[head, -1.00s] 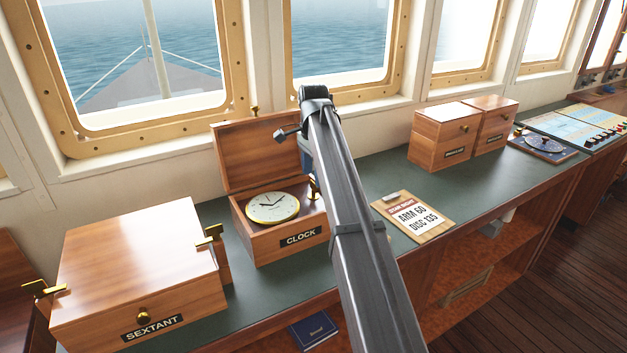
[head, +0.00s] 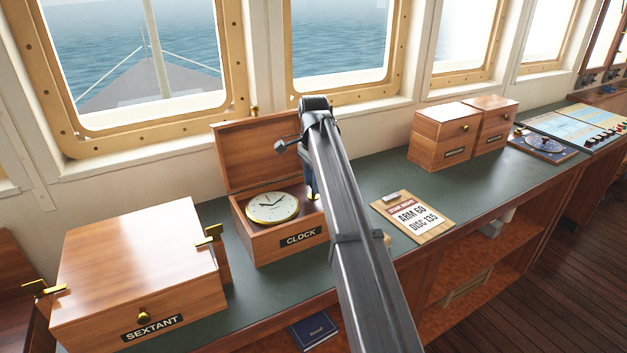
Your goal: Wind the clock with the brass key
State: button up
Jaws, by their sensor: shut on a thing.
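The clock (head: 272,207) has a white dial in a brass rim and lies face up in its open wooden box (head: 282,246), labelled CLOCK. The lid (head: 258,153) stands open at the back. My gripper (head: 312,189) points down at the right side of the box, right of the dial, mostly hidden behind my own arm. It is shut on the brass key, which stands at the box's right side and is almost wholly covered by the gripper and arm. I cannot tell whether the key touches the clock.
The SEXTANT box (head: 140,265) stands closed at left. A clipboard (head: 413,216) lies right of my arm. Two wooden boxes (head: 440,150) and a disc instrument (head: 543,145) stand farther right. A blue book (head: 314,331) is below the counter edge. Green counter (head: 375,170) is clear behind the clipboard.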

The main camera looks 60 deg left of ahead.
jog(key=c, duration=0.4)
jog(key=shift+n, duration=0.3)
